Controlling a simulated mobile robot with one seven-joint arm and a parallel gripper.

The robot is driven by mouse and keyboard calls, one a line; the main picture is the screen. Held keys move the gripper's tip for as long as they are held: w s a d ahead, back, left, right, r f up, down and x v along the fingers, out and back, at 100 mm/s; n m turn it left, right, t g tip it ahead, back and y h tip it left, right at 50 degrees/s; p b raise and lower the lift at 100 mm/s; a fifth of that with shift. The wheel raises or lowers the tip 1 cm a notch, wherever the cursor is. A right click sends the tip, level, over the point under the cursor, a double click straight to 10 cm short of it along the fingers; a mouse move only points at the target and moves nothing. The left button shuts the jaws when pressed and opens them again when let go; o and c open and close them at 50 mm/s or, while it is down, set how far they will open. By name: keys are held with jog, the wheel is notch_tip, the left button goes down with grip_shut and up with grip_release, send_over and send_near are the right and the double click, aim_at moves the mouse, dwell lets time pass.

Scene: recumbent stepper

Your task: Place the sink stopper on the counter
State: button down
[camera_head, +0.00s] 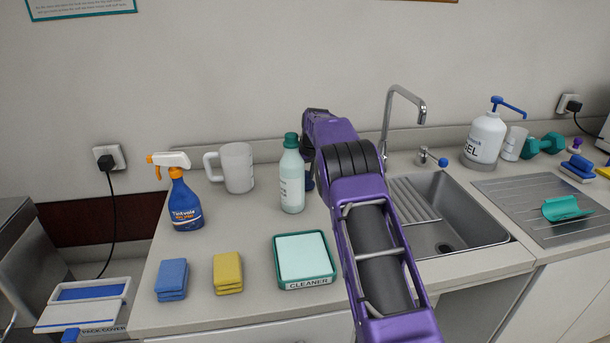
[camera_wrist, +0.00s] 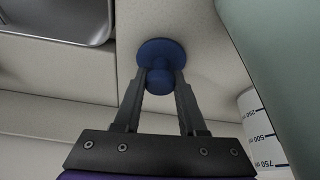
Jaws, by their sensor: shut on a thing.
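The sink stopper (camera_wrist: 161,57) is a dark blue round disc with a knob. My gripper (camera_wrist: 160,88) is shut on its knob in the wrist view, with a finger on each side. The disc appears close over the pale counter (camera_wrist: 205,70); I cannot tell whether it touches. In the head view a dark blue sliver of the stopper (camera_head: 309,178) shows between the bottle and my purple arm, which hides my fingertips. The sink (camera_head: 452,222) lies to the right of my arm, and its rim shows at the upper left of the wrist view.
A green-capped bottle (camera_head: 292,178) stands close beside the stopper. A measuring jug (camera_head: 237,167) and an orange-and-blue spray bottle (camera_head: 184,195) stand farther left. The cleaner tray (camera_head: 325,284) and blue and yellow sponges sit in front. Counter left of the tray is partly clear.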

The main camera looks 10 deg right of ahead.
jog(key=shift+f, duration=0.1)
jog(key=shift+c, duration=2.4)
grip_release()
jog(key=shift+r, duration=0.25)
jog(key=v, duration=1.1)
jog(key=shift+s+r, duration=0.2)
jog(key=shift+r, duration=0.15)
